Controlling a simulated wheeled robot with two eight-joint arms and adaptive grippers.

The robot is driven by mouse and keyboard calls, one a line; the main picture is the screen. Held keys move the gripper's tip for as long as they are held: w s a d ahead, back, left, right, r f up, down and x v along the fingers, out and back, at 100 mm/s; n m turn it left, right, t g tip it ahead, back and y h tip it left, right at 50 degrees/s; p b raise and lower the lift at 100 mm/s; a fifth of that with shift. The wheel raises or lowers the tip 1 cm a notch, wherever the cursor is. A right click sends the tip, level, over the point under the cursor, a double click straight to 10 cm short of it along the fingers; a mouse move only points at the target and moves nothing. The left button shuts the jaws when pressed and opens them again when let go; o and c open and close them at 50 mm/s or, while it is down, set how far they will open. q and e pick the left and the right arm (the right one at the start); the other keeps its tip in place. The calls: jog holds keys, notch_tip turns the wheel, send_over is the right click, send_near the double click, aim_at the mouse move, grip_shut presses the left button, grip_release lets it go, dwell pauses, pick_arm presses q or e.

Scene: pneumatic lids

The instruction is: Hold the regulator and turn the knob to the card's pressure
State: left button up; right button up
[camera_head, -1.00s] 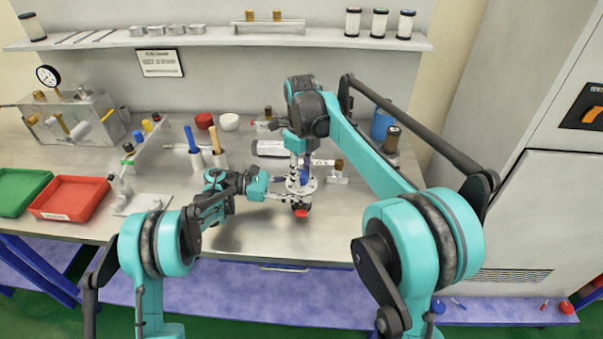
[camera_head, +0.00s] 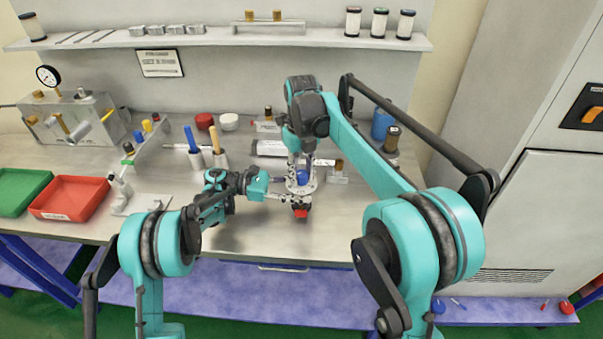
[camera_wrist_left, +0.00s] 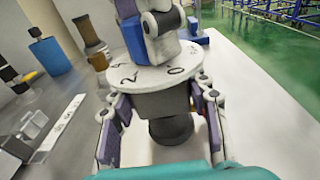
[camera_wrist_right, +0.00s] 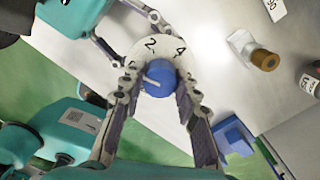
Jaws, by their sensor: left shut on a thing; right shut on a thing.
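The regulator has a round white numbered dial (camera_head: 301,187) with a dark body (camera_wrist_left: 168,105) under it and a blue knob (camera_wrist_right: 160,78) on top. My left gripper (camera_wrist_left: 162,128) is shut on the dark body, one finger on each side. My right gripper (camera_wrist_right: 158,92) comes from above and is shut on the blue knob. In the right wrist view, a white mark on the knob points left; a 2 and a 4 show on the dial, and other figures are partly hidden. The card (camera_head: 160,63) hangs on the back wall below the shelf; its print is too small to read.
A gauge unit (camera_head: 75,118) stands at the back left. A red tray (camera_head: 68,198) and a green tray (camera_head: 22,192) sit at the left. Blue and tan handled tools stand left of the regulator. The front middle of the bench (camera_head: 260,235) is clear.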

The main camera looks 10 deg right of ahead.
aim_at(301, 173)
jog(key=o, duration=1.2)
jog(key=shift+c, duration=0.2)
notch_tip(301, 173, up, 12)
